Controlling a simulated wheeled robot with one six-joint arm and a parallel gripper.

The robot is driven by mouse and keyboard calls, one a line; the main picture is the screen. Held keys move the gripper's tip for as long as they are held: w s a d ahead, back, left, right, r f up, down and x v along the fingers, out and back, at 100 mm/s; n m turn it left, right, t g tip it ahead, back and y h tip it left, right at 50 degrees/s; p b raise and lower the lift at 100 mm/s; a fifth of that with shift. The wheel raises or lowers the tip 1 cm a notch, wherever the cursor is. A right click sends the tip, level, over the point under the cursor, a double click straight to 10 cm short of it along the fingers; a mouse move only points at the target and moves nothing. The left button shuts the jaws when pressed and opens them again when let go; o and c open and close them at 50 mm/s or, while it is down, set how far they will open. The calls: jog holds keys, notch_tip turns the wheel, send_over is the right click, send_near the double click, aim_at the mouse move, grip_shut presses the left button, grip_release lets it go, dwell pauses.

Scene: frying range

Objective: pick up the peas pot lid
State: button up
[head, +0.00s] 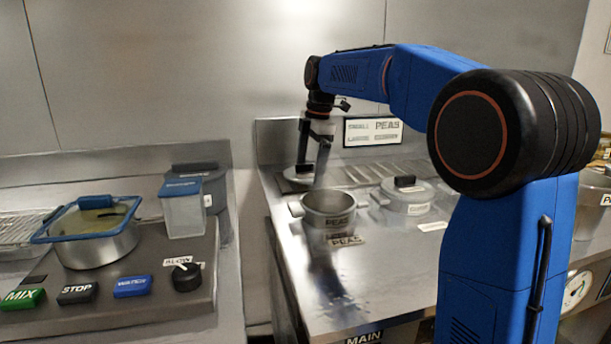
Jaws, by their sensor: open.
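The peas pot (328,208) stands open on the steel counter, with PEAS written on its front and on a label before it.
A lidded pot (405,196) with a black handle stands right of the peas pot. A sign (373,131) is behind. Left, across a gap, are a pan with a blue-rimmed basket (88,219), a clear container (184,209) and buttons. The counter's front is clear.

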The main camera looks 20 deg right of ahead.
jog(key=c, duration=1.1)
jog(key=shift+c, duration=0.2)
